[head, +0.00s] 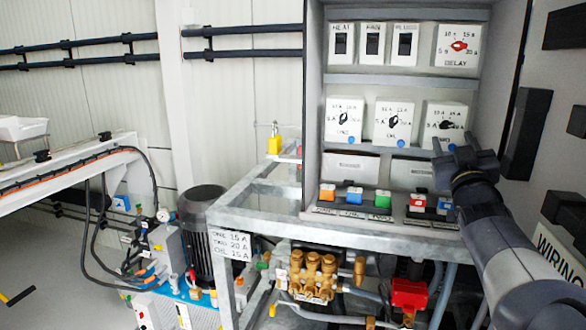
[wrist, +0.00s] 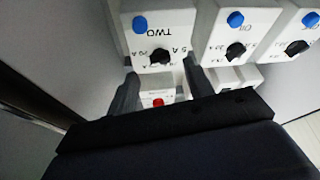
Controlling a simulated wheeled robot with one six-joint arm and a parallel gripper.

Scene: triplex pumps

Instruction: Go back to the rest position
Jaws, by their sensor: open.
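My gripper (head: 456,143) is open and empty in front of the lower right of the control cabinet (head: 313,120). In the wrist view my gripper (wrist: 162,84) shows two dark fingers spread apart, pointing at the panel. Between and beyond them is a white box with a red part (wrist: 158,102). The white dial box marked TWO (wrist: 165,35) with a black knob lies just beyond the fingertips, seen upside down. It also shows in the head view (head: 446,113), just above my gripper. I cannot tell whether a finger touches the panel.
A DELAY dial (head: 458,46) and switches sit higher in the cabinet. Coloured buttons (head: 383,199) line its lower shelf. Below are brass pump parts (head: 313,272) and a red part (head: 409,294). A grey metal frame (head: 235,205) stands left, and the cabinet door (head: 555,130) is at right.

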